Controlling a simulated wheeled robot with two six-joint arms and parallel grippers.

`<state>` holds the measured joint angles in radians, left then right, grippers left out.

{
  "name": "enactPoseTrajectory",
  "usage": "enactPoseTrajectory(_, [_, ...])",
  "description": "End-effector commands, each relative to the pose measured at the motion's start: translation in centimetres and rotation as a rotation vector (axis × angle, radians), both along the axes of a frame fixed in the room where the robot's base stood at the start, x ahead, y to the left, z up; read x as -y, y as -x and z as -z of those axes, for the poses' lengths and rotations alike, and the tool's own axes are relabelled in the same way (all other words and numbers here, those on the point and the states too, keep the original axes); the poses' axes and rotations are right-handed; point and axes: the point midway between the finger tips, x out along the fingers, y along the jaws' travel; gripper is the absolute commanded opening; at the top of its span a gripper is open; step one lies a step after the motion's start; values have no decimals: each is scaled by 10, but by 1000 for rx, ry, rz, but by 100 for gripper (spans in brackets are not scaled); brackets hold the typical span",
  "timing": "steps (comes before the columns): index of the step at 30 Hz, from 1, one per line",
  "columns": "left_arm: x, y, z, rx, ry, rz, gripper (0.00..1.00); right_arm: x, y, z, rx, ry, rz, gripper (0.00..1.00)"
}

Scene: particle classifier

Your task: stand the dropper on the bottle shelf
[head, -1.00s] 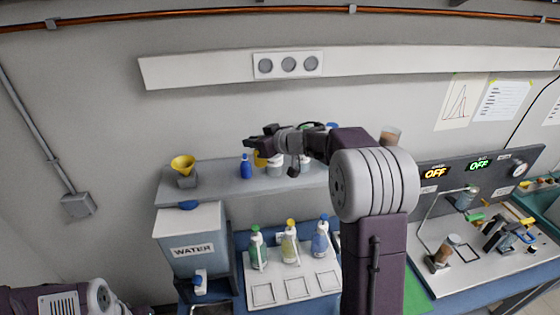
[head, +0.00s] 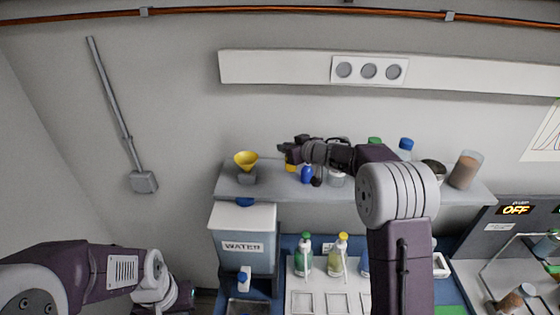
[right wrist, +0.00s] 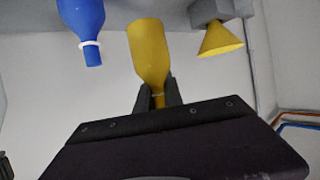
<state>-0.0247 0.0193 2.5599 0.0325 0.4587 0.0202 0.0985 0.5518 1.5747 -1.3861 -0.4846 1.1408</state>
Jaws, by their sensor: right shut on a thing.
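The dropper is a yellow squeeze bottle (head: 291,167), seen partly behind my right gripper (head: 290,149) in the head view, at the shelf's left part. In the right wrist view, which is upside down, my right gripper (right wrist: 158,95) is shut on the neck of the yellow dropper (right wrist: 148,45). The dropper looks upright, base towards the bottle shelf (head: 330,190). I cannot tell whether its base touches the shelf. My left arm enters at lower left, but its jaws do not show.
A blue bottle (head: 306,174) stands close beside the dropper, and it also shows in the wrist view (right wrist: 85,20). A yellow funnel (head: 246,159) is on the other side, with bare shelf between. A brown-filled beaker (head: 465,170) stands at right. The water tank (head: 241,245) is below.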

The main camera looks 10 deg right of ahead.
Motion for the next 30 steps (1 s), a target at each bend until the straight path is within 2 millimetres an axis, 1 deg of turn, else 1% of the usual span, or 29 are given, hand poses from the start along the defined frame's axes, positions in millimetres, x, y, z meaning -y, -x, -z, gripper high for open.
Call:
enactPoseTrajectory(1, [0, 0, 1, 0, 0, 0, 0, -9, -6, 8, -2, -1, -4, 0])
enactPoseTrajectory(3, [0, 0, 0, 0, 0, 0, 0, -17, -14, 14, -1, 1, -2, 0])
enactPoseTrajectory(6, [0, 0, 0, 0, 0, 0, 0, -24, -20, 19, 0, 0, -1, 0])
enactPoseTrajectory(10, [0, 0, 1, 0, 0, 0, 0, -25, -22, 21, 1, 1, 1, 0])
enactPoseTrajectory(11, [0, 0, 3, 0, 0, 0, 0, -25, -22, 24, 0, 0, 1, 0])
enactPoseTrajectory(15, [0, 0, 14, 0, 0, 0, 0, -25, -21, 51, -3, -1, 1, 0])
enactPoseTrajectory(18, [0, 0, 16, 0, 0, 0, 0, -25, -21, 60, -1, -1, 2, 0])
enactPoseTrajectory(26, [0, 0, 15, 0, 0, 0, 0, -24, -21, 60, 1, 1, 1, 0])
enactPoseTrajectory(30, [0, 0, 17, 0, 0, 0, 0, -25, -21, 64, 0, 0, 1, 0])
